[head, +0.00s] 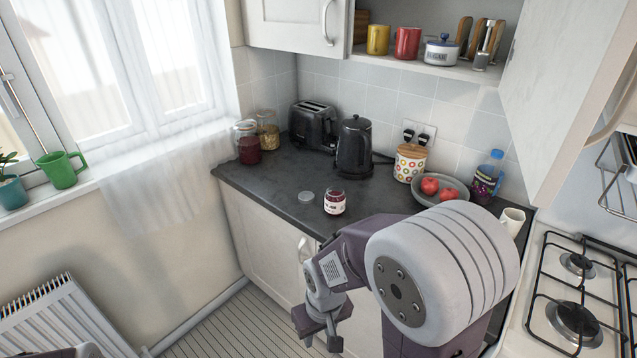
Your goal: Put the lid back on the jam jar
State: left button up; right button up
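The jam jar (334,203), small glass with dark red jam and a pale label, stands upright on the dark counter near its front edge. A small round grey lid (306,196) lies flat on the counter just left of the jar, apart from it. The jar's top appears uncovered. My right gripper (321,339) hangs in front of the counter, below its top, pointing down. Its fingers look apart with nothing between them. My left gripper is out of view.
A black kettle (354,148) and toaster (313,127) stand behind the jar. Larger storage jars (247,143) are at the back left. A patterned canister (409,163), fruit bowl (441,200) and bottle (487,177) stand right. Counter left of the lid is clear.

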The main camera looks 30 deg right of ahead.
aim_at(334, 196)
jog(key=i+j+z, duration=0.15)
jog(key=i+z, duration=0.2)
jog(key=z, duration=0.15)
jog(key=i+j+z, duration=0.35)
jog(key=z, duration=0.15)
jog(key=i+j+z, duration=0.25)
jog(key=j+z, duration=0.2)
jog(key=i+j+z, duration=0.2)
jog(key=j+z, duration=0.3)
jog(key=l, duration=0.1)
